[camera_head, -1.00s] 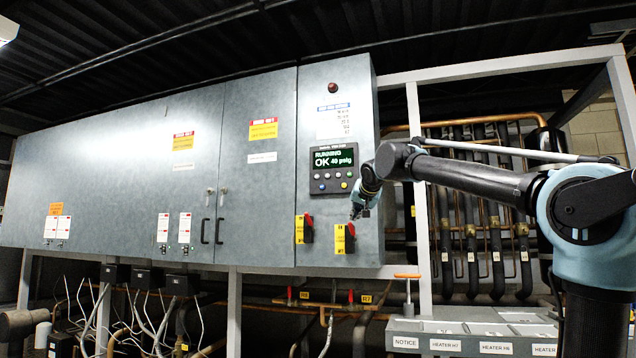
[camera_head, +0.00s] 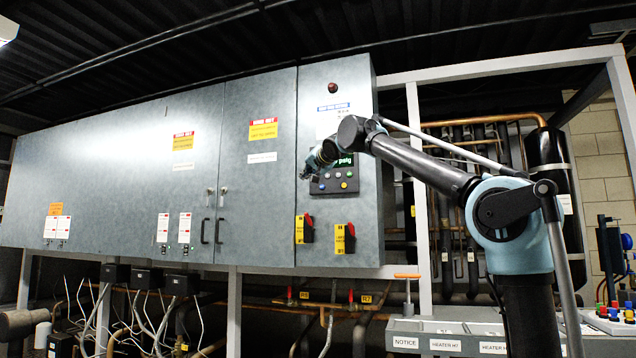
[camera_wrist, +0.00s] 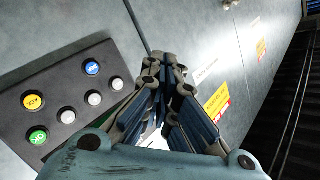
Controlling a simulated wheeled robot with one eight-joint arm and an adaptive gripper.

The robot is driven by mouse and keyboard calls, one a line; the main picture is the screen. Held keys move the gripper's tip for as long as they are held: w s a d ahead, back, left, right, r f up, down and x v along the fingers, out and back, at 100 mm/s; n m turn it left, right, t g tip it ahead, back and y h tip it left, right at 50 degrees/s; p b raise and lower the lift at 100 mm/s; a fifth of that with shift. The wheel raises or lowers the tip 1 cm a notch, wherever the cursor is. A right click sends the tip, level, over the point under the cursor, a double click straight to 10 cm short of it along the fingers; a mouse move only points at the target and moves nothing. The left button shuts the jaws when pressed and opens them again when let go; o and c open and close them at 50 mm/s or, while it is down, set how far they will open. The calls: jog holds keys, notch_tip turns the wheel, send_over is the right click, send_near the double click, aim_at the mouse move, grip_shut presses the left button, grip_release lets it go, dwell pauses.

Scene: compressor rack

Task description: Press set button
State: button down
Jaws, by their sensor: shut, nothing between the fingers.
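The control panel (camera_head: 345,187) is a dark plate on the narrow right-hand cabinet section. My arm hides most of its screen; only the end of the green text shows. In the wrist view the panel's button area (camera_wrist: 55,82) is at left, with a blue button (camera_wrist: 92,68), a yellow button (camera_wrist: 32,101), a green button (camera_wrist: 38,135) and several grey-white buttons. I cannot read which one is the set button. My gripper (camera_head: 305,177) is shut and empty in front of the cabinet, at the panel's left side; its fingers also show in the wrist view (camera_wrist: 168,72), apart from the buttons.
Two red-and-yellow switches (camera_head: 304,228) (camera_head: 344,238) are below the panel. A red lamp (camera_head: 333,87) is above it. Cabinet door handles (camera_head: 212,230) stick out at left. Pipes and a white frame post (camera_head: 418,190) stand at right.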

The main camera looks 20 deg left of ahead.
jog(key=shift+w, duration=0.15)
jog(key=w, duration=0.8)
jog(key=shift+w+d, duration=0.15)
jog(key=shift+d, duration=0.15)
jog(key=shift+w, duration=0.65)
dwell(2.5)
jog(key=shift+s, duration=0.15)
jog(key=shift+s+a, duration=0.1)
jog(key=shift+s, duration=0.55)
jog(key=shift+s+a, duration=0.15)
jog(key=shift+s, duration=2.25)
